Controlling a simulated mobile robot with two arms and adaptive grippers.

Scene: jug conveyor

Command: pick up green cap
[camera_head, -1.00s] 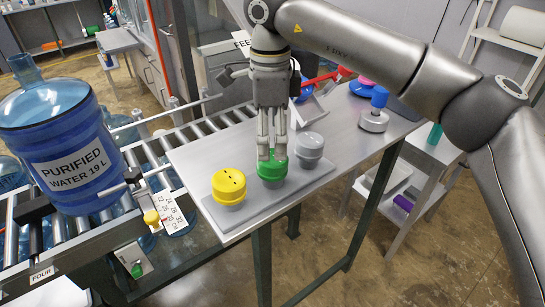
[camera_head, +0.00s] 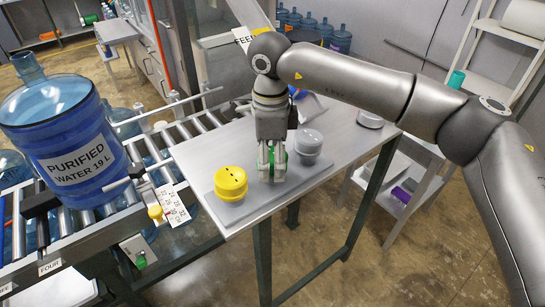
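The green cap (camera_head: 286,158) stands on a grey tray (camera_head: 236,216) on the metal table, between a yellow cap (camera_head: 230,182) and a grey cap (camera_head: 309,142). My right gripper (camera_head: 272,176) points straight down at the green cap. Its fingers are low over the cap and hide much of it, with green showing between and beside them. The fingers are a little apart, but I cannot tell whether they grip the cap. My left gripper is not in view.
A large blue water jug (camera_head: 62,135) stands on the roller conveyor at the left. A blue object (camera_head: 300,94) lies behind my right gripper.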

